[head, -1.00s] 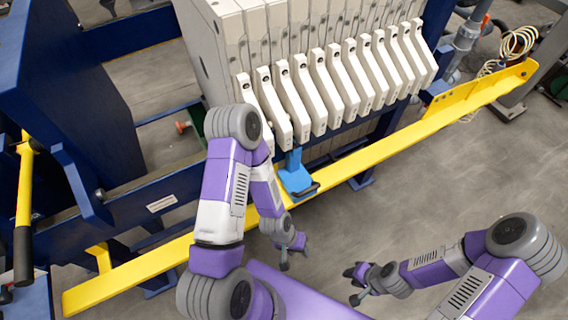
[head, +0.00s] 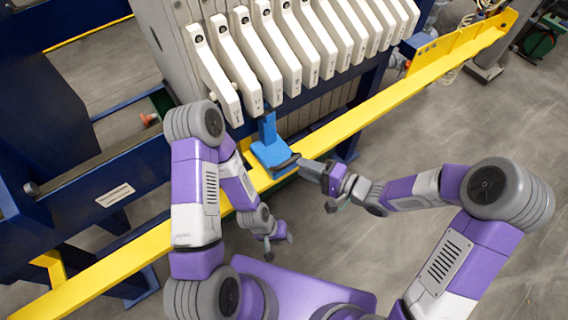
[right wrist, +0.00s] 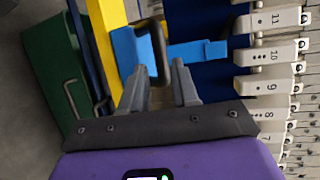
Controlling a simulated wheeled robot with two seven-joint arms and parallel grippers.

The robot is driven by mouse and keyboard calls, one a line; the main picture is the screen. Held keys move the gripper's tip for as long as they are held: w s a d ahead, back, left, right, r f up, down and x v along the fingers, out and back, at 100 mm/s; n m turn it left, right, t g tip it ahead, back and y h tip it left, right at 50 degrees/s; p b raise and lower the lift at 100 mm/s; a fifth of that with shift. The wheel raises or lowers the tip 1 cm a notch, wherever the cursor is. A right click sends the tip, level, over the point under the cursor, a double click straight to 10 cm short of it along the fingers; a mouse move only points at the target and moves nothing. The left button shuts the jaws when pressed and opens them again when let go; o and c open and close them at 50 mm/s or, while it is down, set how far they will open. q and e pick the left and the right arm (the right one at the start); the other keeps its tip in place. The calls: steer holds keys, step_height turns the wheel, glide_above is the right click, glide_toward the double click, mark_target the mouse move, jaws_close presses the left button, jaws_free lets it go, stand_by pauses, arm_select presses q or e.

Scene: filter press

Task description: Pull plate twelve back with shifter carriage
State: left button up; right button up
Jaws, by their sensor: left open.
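The blue shifter carriage (head: 270,152) sits on the yellow rail below the filter plates, with its upright near the second and third plates from the left. Its black handle (head: 286,162) points toward me. My right gripper (head: 303,165) is at the handle; in the right wrist view the fingers (right wrist: 159,72) stand apart with the handle (right wrist: 154,45) between them. The leftmost plate (head: 212,78) has a label too small to read; numbers 11, 10, 9 and 8 show in the right wrist view, and no twelve is readable. My left gripper (head: 278,238) is open and empty, below the rail.
The yellow rail (head: 390,98) runs diagonally along the press. The blue frame (head: 90,190) is at the left. A green tray (right wrist: 70,95) shows in the right wrist view.

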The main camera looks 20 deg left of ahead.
mark_target(284, 160)
steer(key=b+x, duration=0.2)
steer(key=x, duration=0.5)
steer(key=shift+a, duration=0.3)
steer(key=shift+c, duration=0.3)
jaws_close()
